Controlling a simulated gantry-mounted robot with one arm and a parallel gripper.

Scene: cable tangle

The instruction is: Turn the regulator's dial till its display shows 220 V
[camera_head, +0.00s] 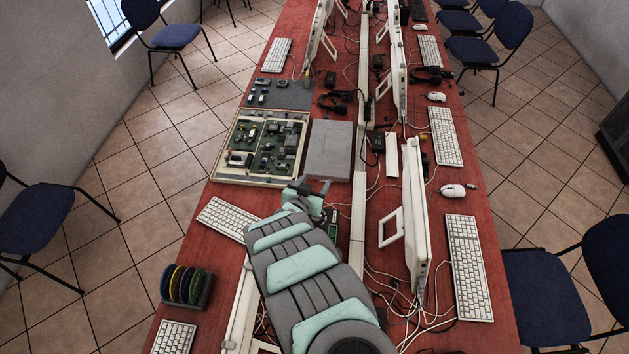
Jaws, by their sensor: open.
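My arm reaches up from the bottom of the head view, and my gripper (316,187) is at its far end, above the middle of the red table. The gripper is open and looks empty. A small dark box with a greenish display (332,230) shows just right of my arm and looks like the regulator. My arm and gripper cover part of it. Its dial cannot be made out, and the display is too small to read. I cannot tell whether the gripper touches it.
A flat grey box (329,150) and a tray of circuit boards (263,147) lie beyond the gripper. A white keyboard (226,218) is to the left, and a rack of coloured spools (187,286) is nearer. Monitors (415,225) and tangled cables (408,318) crowd the right.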

